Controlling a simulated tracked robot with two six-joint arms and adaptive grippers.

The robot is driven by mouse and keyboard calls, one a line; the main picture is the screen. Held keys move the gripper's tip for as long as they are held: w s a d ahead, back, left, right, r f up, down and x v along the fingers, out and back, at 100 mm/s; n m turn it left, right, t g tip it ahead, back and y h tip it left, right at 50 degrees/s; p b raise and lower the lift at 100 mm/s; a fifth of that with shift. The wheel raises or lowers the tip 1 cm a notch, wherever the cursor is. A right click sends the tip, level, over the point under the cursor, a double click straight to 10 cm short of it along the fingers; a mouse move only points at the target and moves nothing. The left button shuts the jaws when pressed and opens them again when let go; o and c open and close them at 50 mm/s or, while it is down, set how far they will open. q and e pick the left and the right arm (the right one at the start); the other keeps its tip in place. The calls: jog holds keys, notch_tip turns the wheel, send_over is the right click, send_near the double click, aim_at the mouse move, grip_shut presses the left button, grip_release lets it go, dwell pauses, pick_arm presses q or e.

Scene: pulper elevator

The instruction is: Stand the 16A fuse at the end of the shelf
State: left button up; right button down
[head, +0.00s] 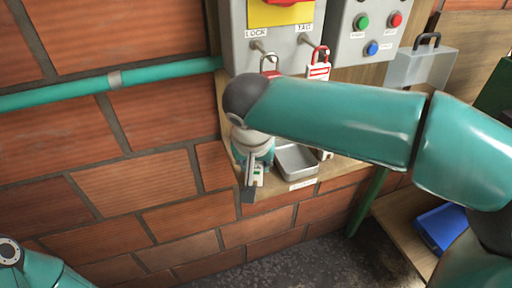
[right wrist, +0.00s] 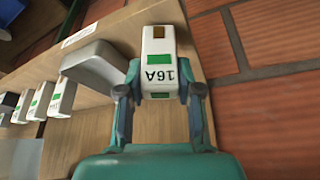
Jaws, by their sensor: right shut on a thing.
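The 16A fuse (right wrist: 160,62) is a white block with green marks and a 16A label, which reads upside down in the right wrist view. My right gripper (right wrist: 160,97) is shut on it, with one finger on each side. In the head view the gripper (head: 254,178) is at the left end of the wooden shelf (head: 336,168), and the fuse shows only partly between its fingers. The shelf also shows in the right wrist view (right wrist: 158,125). I cannot tell whether the fuse touches the shelf. My left gripper is out of view.
A grey metal tray (head: 297,160) sits on the shelf beside the gripper. Several white fuses (right wrist: 62,97) stand beyond it. A lock panel (head: 276,35) with a red padlock (head: 318,66) hangs above. The brick wall (head: 130,180) is left of the shelf end.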

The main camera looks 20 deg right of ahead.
jog(key=w, duration=0.1)
jog(key=w+d+p, duration=0.1)
jog(key=w, duration=0.1)
jog(key=shift+w+d, duration=0.2)
jog(key=shift+p, duration=0.35)
jog(key=shift+s+f, duration=0.1)
jog(key=shift+f+b, duration=0.2)
jog(key=shift+b, duration=0.1)
jog(key=c, duration=0.8)
grip_release()
jog(key=shift+o, duration=0.2)
jog(key=shift+r, duration=0.1)
